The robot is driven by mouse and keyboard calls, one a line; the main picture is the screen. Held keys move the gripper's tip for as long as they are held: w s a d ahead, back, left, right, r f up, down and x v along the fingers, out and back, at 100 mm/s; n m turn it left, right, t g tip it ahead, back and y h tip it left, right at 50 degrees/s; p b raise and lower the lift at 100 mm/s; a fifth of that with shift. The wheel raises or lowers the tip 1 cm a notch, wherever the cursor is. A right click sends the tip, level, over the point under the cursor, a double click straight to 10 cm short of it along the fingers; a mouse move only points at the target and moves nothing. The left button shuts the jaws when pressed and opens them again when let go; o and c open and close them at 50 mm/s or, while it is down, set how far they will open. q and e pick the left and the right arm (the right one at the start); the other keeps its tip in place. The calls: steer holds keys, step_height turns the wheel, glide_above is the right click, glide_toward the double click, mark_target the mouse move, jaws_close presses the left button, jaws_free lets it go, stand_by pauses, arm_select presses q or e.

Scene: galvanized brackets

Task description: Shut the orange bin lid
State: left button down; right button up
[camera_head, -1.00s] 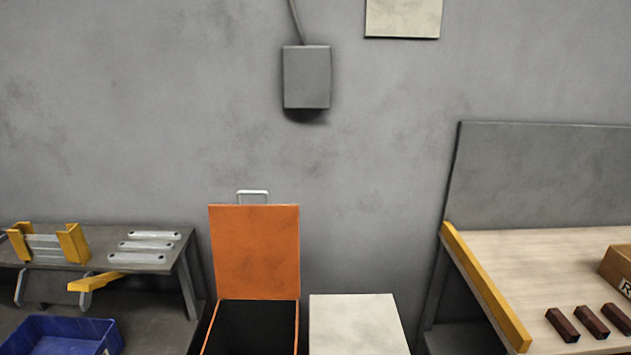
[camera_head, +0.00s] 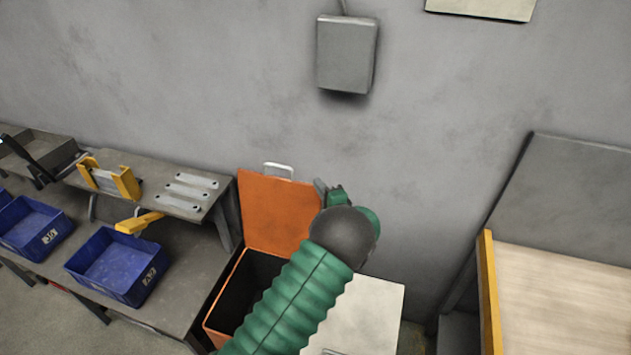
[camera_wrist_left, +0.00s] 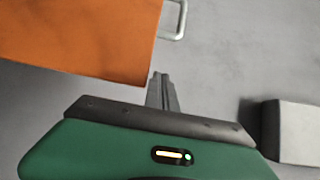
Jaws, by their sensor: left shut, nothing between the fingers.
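The orange bin (camera_head: 212,335) stands against the wall with its lid (camera_head: 272,208) raised upright. A pale handle (camera_head: 278,170) sits on the lid's top edge, and the dark inside of the bin shows below. My left gripper (camera_head: 321,187) is shut and empty at the lid's upper right edge. In the left wrist view the shut fingers (camera_wrist_left: 161,90) are just right of the orange lid (camera_wrist_left: 85,35), near its corner; whether they touch it I cannot tell. The handle shows there too (camera_wrist_left: 178,20). My green left forearm covers part of the bin. My right gripper is not in view.
A white-topped box (camera_head: 370,310) stands right of the bin. A grey bench with blue trays (camera_head: 118,262) and metal brackets (camera_head: 190,192) is on the left. A wooden-topped table (camera_head: 560,300) is on the right. A grey wall box (camera_head: 346,55) hangs above.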

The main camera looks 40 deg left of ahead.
mark_target(301, 182)
arm_select(q)
steer(key=x, duration=0.8)
steer(key=s, duration=0.2)
steer(key=s+p, duration=0.1)
steer(key=s, duration=0.1)
steer(key=shift+a+r, duration=0.1)
steer(key=shift+a, duration=0.25)
steer(key=shift+d, duration=0.1)
